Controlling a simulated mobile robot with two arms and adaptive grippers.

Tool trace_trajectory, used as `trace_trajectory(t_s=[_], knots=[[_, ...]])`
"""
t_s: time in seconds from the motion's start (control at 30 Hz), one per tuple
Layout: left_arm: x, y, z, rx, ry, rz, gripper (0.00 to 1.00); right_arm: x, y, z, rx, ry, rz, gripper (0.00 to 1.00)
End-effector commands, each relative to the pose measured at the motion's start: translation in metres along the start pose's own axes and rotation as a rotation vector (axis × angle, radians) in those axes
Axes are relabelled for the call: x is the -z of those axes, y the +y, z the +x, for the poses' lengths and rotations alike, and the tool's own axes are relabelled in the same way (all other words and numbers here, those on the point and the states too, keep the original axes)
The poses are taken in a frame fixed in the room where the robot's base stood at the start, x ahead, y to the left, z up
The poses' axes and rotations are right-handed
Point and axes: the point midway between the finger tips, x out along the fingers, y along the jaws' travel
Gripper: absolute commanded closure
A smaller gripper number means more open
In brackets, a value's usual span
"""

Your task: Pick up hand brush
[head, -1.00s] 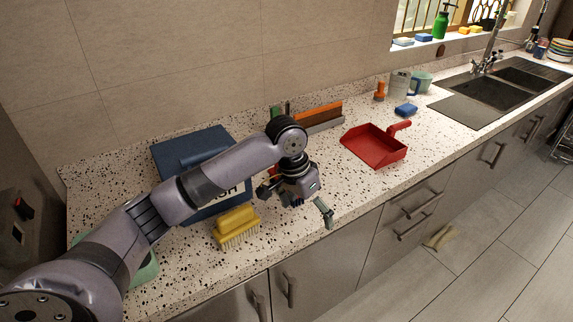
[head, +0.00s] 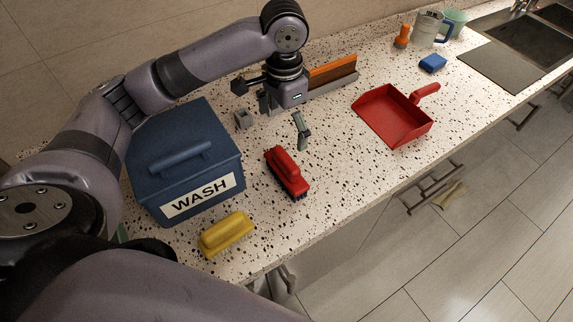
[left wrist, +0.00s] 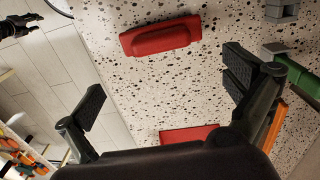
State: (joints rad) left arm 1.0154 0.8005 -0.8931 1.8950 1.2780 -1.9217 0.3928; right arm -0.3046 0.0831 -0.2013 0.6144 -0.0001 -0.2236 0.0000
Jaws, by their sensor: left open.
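The red hand brush (head: 287,172) with dark bristles lies on the speckled counter, to the right of the blue WASH box. It also shows in the left wrist view (left wrist: 160,36), near the top. My left gripper (head: 271,125) is open and empty above the counter, just beyond the brush in the head view. In the left wrist view its open fingers (left wrist: 165,92) are spread apart below the brush in the picture, not touching it. A dark gripper-like part (left wrist: 18,27) at the top left of that view may be my right gripper; its jaws are unclear.
The blue WASH box (head: 185,160) and a yellow brush (head: 226,234) are left of the red brush. A red dustpan (head: 392,117) lies to the right. An orange-and-grey item (head: 333,72) stands near the wall. The counter between brush and dustpan is clear.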

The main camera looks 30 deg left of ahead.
Motion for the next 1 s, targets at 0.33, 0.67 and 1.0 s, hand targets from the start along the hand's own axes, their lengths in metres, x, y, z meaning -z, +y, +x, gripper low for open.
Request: trace_trajectory(t_s=[0.33, 0.67, 1.0], knots=[[0.0, 0.0, 0.066, -0.001, -0.002, -0.002, 0.0, 0.0, 0.004, -0.017, -0.005, 0.0, 0.0, 0.6], [0.0, 0.003, 0.093, -0.001, -0.002, -0.001, 0.0, 0.026, -0.004, -0.031, 0.005, 0.037, 0.007, 0.6], [0.001, 0.004, 0.13, 0.002, 0.001, -0.001, 0.0, 0.004, -0.007, -0.04, 0.009, 0.003, 0.006, 0.6]])
